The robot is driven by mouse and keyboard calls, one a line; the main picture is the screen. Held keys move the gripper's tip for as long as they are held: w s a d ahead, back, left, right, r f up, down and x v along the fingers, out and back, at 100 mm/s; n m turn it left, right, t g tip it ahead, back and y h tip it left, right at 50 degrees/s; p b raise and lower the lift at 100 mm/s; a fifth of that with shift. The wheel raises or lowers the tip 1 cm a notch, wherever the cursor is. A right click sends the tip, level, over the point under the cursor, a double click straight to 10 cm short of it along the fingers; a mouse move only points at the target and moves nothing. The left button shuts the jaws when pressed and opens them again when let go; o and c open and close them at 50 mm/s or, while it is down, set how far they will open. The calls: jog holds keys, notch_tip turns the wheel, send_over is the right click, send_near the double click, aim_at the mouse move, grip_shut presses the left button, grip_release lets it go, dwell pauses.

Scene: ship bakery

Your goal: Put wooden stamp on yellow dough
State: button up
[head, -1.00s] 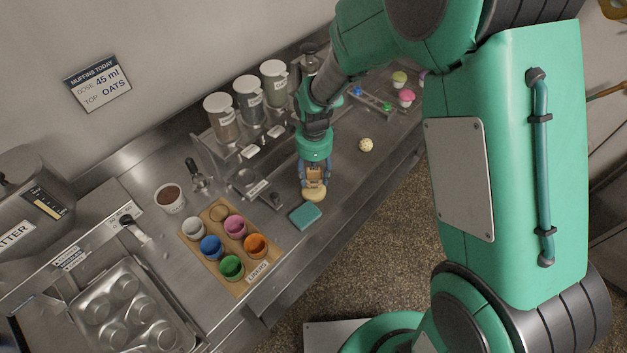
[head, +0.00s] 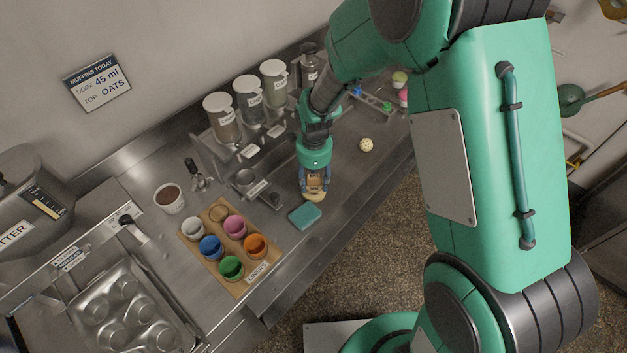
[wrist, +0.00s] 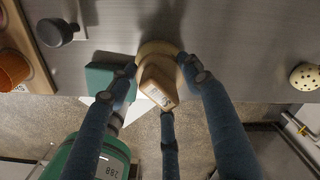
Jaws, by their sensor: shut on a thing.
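My gripper (head: 315,178) points down over the counter, its fingers shut on a small wooden stamp (head: 317,184). The stamp also shows in the wrist view (wrist: 160,88), between the fingertips, with dark marks on the side facing the camera.
A teal block (head: 305,217) lies close by, near the counter's front edge. A wooden board (head: 215,263) with coloured cups is to the left. A pale ball with dark spots (head: 366,145) lies to the right. Lidded canisters (head: 249,102) stand behind.

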aim_at(314, 176)
jog(key=o, duration=1.2)
jog(key=shift+f, duration=0.1)
notch_tip(314, 176, up, 12)
jog(key=shift+r+p, duration=0.15)
jog(key=shift+p, duration=0.45)
